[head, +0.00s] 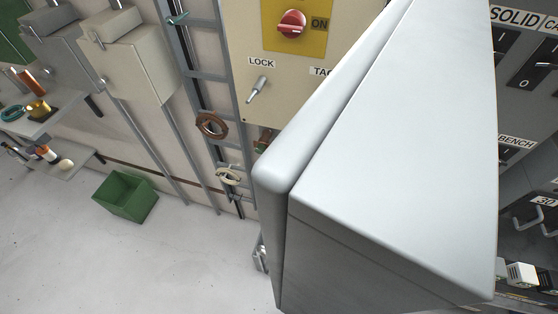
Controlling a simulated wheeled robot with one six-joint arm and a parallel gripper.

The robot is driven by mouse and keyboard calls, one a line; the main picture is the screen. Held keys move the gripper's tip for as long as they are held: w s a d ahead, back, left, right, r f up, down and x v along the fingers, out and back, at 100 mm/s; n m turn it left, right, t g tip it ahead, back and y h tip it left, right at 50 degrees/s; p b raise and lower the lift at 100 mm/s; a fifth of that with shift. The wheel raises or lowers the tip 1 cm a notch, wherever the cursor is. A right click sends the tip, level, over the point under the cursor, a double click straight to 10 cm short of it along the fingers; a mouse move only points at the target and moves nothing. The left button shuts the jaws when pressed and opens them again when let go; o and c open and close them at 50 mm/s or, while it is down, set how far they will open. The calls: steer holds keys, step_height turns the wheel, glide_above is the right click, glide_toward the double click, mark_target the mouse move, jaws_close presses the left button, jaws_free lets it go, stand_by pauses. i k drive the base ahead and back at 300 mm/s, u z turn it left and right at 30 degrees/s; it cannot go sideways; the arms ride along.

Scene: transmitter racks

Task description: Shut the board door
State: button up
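A large pale grey body (400,150) with a rounded slab along its left side fills the middle and right foreground. I cannot tell whether it is the board door or a part of me. Behind its right edge is a dark grey board (512,95) with black switches and labels reading "SOLID" and "BENCH". Much of this board is hidden. To the left is a cream panel (240,50) with a red rotary switch (292,23) at "ON" and a small metal lever (257,89) under "LOCK". My gripper is not visible.
A green bin (125,196) stands on the floor at the left. Shelves (40,122) with small items, grey wall boxes (130,60) and a ladder-like cable rack (205,75) line the wall. The pale floor (130,265) at lower left is clear.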

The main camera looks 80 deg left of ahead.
mark_target(379, 194)
steer(key=k, duration=1.05)
steer(key=u, duration=1.55)
steer(key=k, duration=1.3)
steer(key=u, duration=0.6)
steer(key=i, duration=0.6)
steer(key=u, duration=0.65)
steer(key=i, duration=0.75)
steer(key=z, duration=0.15)
